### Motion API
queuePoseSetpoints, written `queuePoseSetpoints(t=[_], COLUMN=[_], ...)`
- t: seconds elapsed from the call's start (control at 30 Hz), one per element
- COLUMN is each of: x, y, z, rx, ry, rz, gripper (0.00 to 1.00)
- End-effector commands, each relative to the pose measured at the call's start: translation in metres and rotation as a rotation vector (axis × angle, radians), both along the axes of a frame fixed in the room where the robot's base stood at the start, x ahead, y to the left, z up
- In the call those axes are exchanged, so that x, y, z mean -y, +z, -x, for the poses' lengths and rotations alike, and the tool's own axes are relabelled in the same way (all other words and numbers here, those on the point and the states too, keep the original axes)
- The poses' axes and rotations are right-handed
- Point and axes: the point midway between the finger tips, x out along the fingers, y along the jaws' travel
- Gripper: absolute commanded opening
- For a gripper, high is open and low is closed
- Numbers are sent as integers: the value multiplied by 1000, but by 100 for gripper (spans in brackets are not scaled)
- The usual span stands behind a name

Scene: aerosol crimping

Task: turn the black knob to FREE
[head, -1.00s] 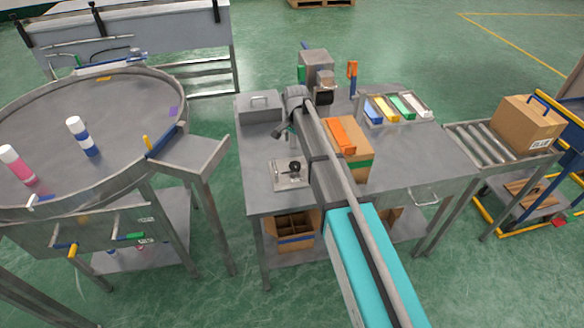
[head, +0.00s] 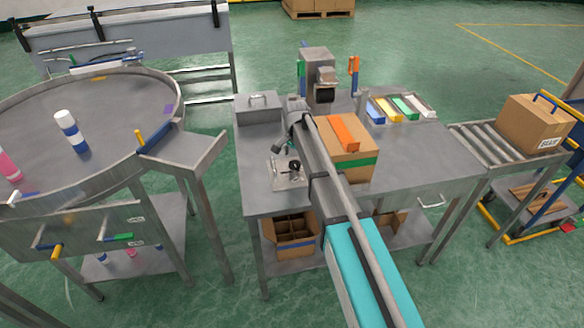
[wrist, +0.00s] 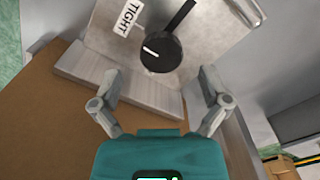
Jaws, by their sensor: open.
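The black knob (wrist: 161,51) is on a pale metal plate (wrist: 215,28) in the wrist view, with a white line on its face and a black bar reaching to the upper right. A white TIGHT label (wrist: 129,17) is at its upper left. No FREE label is visible. My gripper (wrist: 160,84) is open and empty, its fingers apart below the knob in the picture and not touching it. In the head view, a small fixture plate (head: 282,184) with a black knob (head: 294,165) stands near the bench's front left, just below my gripper, which is partly hidden.
A cardboard box (head: 357,172) with an orange item on top stands right of the fixture, beside my arm. A grey box (head: 259,113) is at the bench's back left. A press-like machine (head: 317,62) stands behind. A round table (head: 120,105) with bottles is left.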

Motion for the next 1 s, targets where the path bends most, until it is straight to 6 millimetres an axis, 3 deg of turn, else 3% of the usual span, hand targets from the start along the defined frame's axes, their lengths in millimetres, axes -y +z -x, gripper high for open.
queuePoseSetpoints(t=[0.3,0.83,1.0], x=[0,-1,-1], y=[-24,-27,-27], z=[0,0,0], rx=[0,0,0], ry=[1,1,1], rz=[0,0,0], gripper=[96,96,66])
